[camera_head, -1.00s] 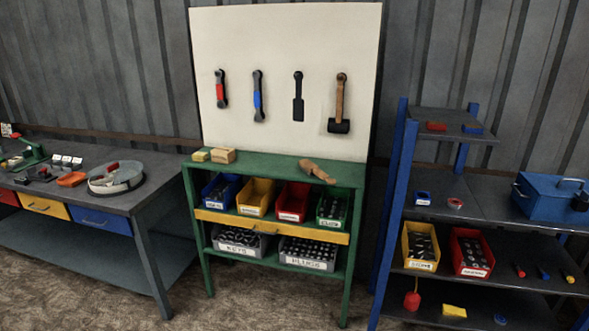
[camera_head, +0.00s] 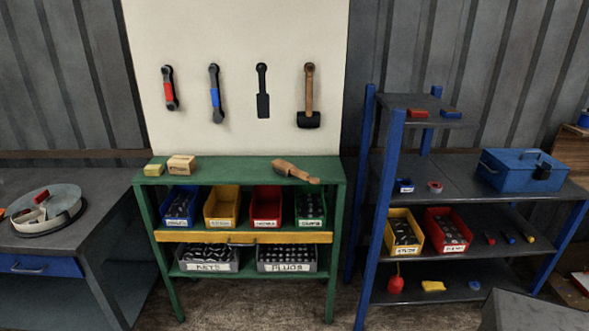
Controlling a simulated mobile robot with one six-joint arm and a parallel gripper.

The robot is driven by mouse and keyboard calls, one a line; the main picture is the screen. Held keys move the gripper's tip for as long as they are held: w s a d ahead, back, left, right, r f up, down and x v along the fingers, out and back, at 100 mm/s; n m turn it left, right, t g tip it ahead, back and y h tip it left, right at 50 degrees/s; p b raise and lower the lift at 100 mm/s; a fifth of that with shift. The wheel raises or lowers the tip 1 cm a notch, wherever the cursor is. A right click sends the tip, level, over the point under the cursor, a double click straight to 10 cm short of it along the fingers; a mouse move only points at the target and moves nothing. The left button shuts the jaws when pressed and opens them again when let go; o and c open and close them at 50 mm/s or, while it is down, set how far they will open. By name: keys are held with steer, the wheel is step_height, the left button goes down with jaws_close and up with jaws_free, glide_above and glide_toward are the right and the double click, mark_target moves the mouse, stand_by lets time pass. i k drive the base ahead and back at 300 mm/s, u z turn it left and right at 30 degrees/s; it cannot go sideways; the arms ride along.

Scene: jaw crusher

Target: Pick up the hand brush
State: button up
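The hand brush (camera_head: 295,171), with a wooden handle and body, lies on the right part of the top of the green bench (camera_head: 225,180). Its narrow end points to the lower right. It lies apart from the wooden block and the yellow block on the left of the same top. My gripper is not in view.
A wooden block (camera_head: 181,164) and a yellow block (camera_head: 154,170) sit on the bench top. Tools hang on the white board (camera_head: 235,40) behind. A blue shelf rack (camera_head: 384,180) stands close on the right, a grey workbench (camera_head: 95,195) on the left. A grey box-like shape (camera_head: 530,312) fills the lower right corner.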

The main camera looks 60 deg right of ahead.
mark_target(285, 168)
steer(key=z, duration=0.55)
steer(key=i, duration=0.75)
steer(key=z, duration=0.35)
